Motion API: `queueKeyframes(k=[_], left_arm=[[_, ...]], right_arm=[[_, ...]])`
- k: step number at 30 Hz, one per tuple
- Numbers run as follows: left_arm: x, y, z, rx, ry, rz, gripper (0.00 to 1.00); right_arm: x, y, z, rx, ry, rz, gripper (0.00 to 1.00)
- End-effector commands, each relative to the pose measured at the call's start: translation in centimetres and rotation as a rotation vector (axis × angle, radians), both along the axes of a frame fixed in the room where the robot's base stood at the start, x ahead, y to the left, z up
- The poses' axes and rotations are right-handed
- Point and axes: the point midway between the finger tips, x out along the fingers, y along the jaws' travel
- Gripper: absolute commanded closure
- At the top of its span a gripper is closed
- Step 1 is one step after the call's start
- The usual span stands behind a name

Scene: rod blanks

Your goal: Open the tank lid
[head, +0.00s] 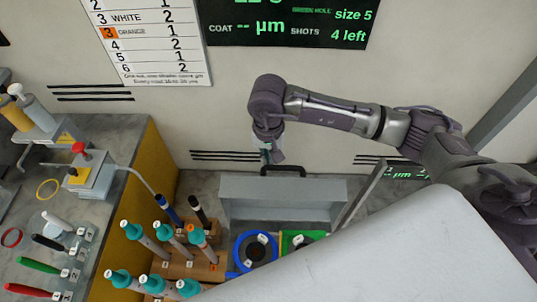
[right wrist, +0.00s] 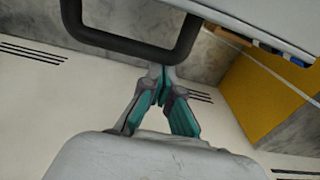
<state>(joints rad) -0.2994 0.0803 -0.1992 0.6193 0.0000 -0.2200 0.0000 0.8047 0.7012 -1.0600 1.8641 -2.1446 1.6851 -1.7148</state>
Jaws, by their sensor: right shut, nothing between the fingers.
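The grey tank lid (head: 280,197) stands raised behind the round openings in the head view, its broad face toward me. Its black handle (head: 284,167) is on the top edge and also shows large in the right wrist view (right wrist: 128,48). My right gripper (head: 267,156) is just left of the handle in the head view. In the right wrist view its teal fingertips (right wrist: 161,73) are together and empty, close to the handle bar; I cannot tell whether they touch it. Below the lid are a blue-ringed opening (head: 237,266) and a green-framed one (head: 289,240), partly hidden. My left gripper is out of view.
A wooden rack (head: 205,268) of teal-capped rods stands left of the openings. A bench (head: 110,140) at the left holds a red-knobbed device (head: 92,176) and several coloured pens. The wall is close behind the lid. My own pale body covers the lower right.

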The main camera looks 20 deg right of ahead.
Motion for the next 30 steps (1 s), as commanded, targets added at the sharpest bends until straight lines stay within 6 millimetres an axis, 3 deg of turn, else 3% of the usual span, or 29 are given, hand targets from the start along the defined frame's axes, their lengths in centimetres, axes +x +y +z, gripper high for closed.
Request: queueKeyframes(k=[7, 15, 21, 30], left_arm=[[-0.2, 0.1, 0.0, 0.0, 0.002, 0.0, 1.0], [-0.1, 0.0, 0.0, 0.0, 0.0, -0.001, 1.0], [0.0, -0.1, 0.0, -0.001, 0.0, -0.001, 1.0], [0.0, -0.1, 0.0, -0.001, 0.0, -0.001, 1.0]], right_arm=[[0.1, 0.0, 1.9, 0.0, -0.004, 0.001, 1.0], [0.0, 0.1, 7.6, 0.001, -0.005, 0.0, 1.0], [-0.1, 0.1, 10.8, 0.001, -0.003, 0.0, 1.0], [-0.2, 0.1, 12.0, 0.0, 0.001, 0.0, 1.0]])
